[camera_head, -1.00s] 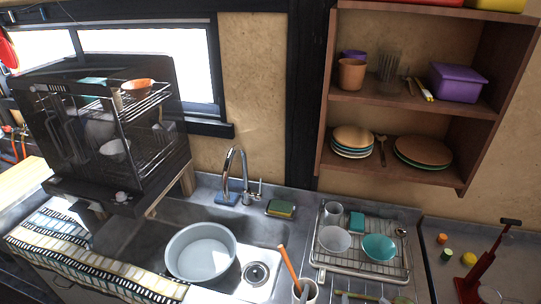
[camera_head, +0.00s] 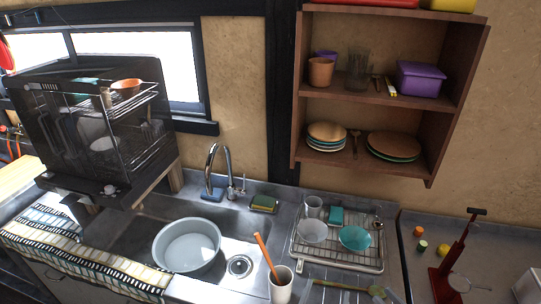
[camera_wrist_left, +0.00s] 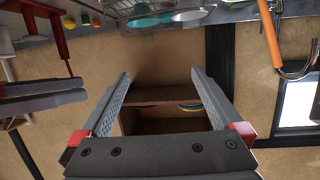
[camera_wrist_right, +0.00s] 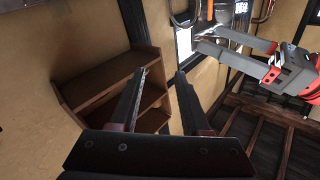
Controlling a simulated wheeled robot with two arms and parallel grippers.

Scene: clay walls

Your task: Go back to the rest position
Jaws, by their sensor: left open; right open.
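My left gripper (camera_wrist_left: 161,73) shows in its own wrist view with its two fingers spread and nothing between them. My right gripper (camera_wrist_right: 162,74) shows in its own wrist view, also spread and empty. In the right wrist view my left gripper (camera_wrist_right: 270,68) appears at the upper right with its fingers apart. Neither gripper shows in the head view. A wooden wall shelf lies beyond the fingers in both wrist views.
The wall shelf (camera_head: 440,115) holds plates, cups and a purple box (camera_head: 424,79). Below are a sink with a grey-blue basin (camera_head: 187,245), a dish rack (camera_head: 338,256), a cup (camera_head: 281,287) and a red press (camera_head: 450,262). A dark dish cabinet (camera_head: 62,130) stands left.

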